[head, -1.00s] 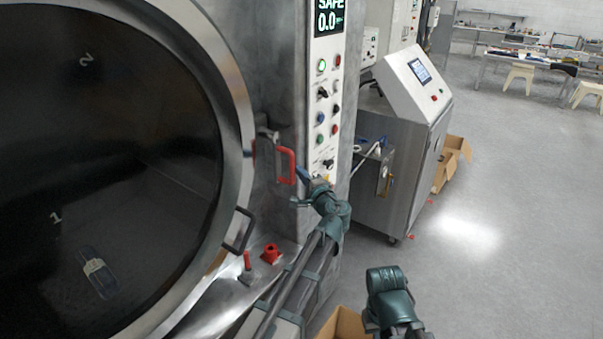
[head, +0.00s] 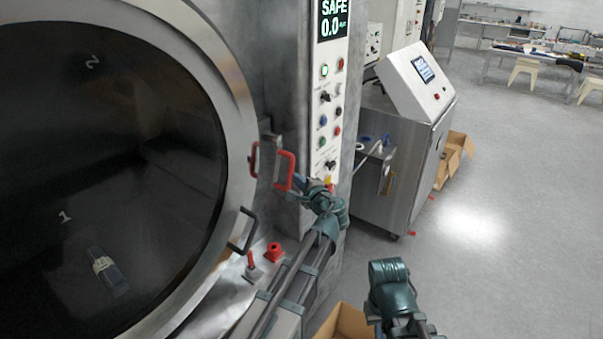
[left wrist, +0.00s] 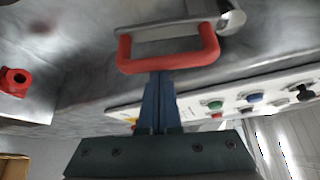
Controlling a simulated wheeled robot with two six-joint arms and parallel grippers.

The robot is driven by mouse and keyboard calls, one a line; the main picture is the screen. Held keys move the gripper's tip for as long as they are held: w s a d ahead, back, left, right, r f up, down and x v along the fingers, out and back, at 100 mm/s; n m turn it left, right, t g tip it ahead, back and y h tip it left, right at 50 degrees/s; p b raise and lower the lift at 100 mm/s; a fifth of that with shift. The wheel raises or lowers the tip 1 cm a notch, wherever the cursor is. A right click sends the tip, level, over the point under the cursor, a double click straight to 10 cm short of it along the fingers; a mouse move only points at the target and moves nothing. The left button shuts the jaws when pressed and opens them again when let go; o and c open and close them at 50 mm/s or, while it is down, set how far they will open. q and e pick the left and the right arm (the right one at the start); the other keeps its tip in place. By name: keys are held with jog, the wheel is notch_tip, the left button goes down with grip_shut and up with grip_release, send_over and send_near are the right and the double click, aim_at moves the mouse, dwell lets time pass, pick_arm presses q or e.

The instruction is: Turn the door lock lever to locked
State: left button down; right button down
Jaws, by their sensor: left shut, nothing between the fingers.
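A red U-shaped lever handle (head: 286,170) sits on a grey metal bracket at the right rim of the round door (head: 240,115). The handle also shows in the left wrist view (left wrist: 168,62), just ahead of the fingertips. My left gripper (head: 298,180) is at the handle's lower right side. In the left wrist view its two blue fingers (left wrist: 161,78) are together, with nothing between them, and their tips meet the handle's edge in the picture. I cannot tell whether they touch it. My right arm shows at the lower right; its gripper is out of view.
A control panel (head: 329,110) with several buttons stands behind my left gripper. A black door handle (head: 245,232), a small red lever (head: 251,262) and a red knob (head: 273,252) are below. A steel cabinet (head: 400,140) stands to the right, with open floor beyond.

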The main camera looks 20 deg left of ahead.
pick_arm(q)
jog(key=s+a+r+m+g+p, duration=0.2)
jog(key=s+r+p, duration=0.5)
jog(key=p, duration=0.4)
jog(key=shift+a+m+g, duration=0.35)
jog(key=shift+m+g, duration=0.45)
jog(key=shift+m, duration=0.4)
jog(key=shift+w+r, duration=0.1)
notch_tip(320, 180, down, 4)
jog(key=d+b, duration=0.1)
jog(key=b, duration=0.3)
jog(key=s+d+r+p, duration=0.3)
jog(key=d+r+p, duration=0.2)
jog(key=d, duration=0.3)
jog(key=shift+s, duration=0.2)
jog(key=shift+a, duration=0.1)
